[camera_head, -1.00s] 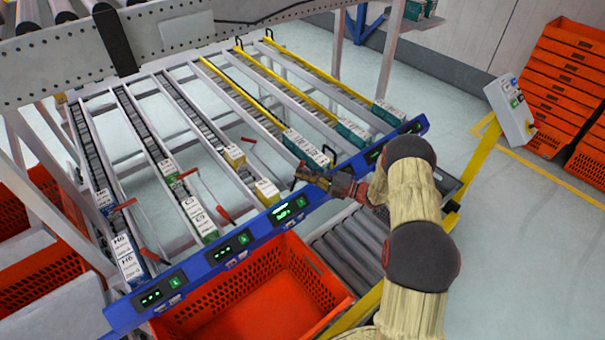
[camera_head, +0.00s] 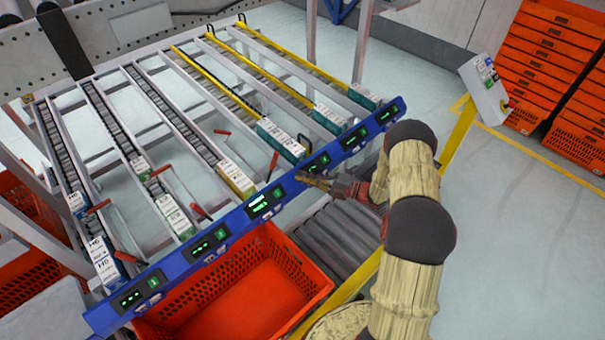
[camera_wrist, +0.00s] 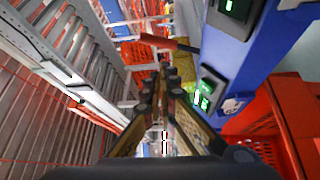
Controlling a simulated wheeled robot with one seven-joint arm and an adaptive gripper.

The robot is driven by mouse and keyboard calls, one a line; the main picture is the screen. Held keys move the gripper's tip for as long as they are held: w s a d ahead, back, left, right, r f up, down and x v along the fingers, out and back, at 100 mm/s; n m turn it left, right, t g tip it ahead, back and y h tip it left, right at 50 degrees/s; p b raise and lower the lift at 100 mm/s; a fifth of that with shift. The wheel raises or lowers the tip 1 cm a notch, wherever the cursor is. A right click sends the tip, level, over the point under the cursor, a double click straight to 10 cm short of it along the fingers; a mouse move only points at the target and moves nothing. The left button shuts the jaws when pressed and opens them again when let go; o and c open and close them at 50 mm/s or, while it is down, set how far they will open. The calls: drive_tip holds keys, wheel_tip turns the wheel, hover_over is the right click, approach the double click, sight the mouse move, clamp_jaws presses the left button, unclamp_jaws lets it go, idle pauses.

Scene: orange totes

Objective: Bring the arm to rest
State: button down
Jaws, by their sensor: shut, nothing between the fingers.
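My gripper (camera_head: 308,178) is at the end of my arm, in front of the blue rail (camera_head: 228,232) of the rack in the head view. It points left, above the roller conveyor. In the wrist view my gripper (camera_wrist: 158,88) shows its two fingers close together, with nothing seen between them. The arm is bent, with its elbow at the right of the head view.
An orange tote (camera_head: 318,278) stands below the rail, left of the roller conveyor (camera_head: 345,235). Cartons such as a teal and white one (camera_head: 280,138) lie in the rack lanes. A control box (camera_head: 484,88) stands at the right.

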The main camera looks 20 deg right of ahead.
idle(0.3)
drive_tip(key=s+a+f+n+g, duration=0.55)
drive_tip(key=s+n, duration=0.35)
drive_tip(key=n, duration=0.2)
drive_tip(key=s+a+r+n+g+h, duration=0.25)
drive_tip(key=s+r+n+g, duration=0.25)
drive_tip(key=s+n+g, duration=0.5)
drive_tip(key=s+d+r+n+t+h, duration=0.1)
drive_tip(key=s+r+n+h, duration=0.4)
drive_tip(key=r+n, duration=0.45)
drive_tip(key=s+d+r+n+t+h, duration=0.1)
drive_tip(key=s+r+n+t+h, duration=0.1)
drive_tip(key=s+r+n+h, duration=0.55)
drive_tip(key=s+a+r+n+t, duration=0.1)
drive_tip(key=a+r+n+t, duration=0.1)
drive_tip(key=r, duration=0.5)
drive_tip(key=s+a+r+n+t, duration=0.1)
drive_tip(key=a+r+n+t, duration=0.1)
drive_tip(key=r, duration=0.6)
drive_tip(key=n+t, duration=0.1)
drive_tip(key=n, duration=0.1)
drive_tip(key=shift+a+r+n+t, duration=0.2)
drive_tip(key=shift+a+n+t, duration=0.05)
drive_tip(key=shift+n+t, duration=0.15)
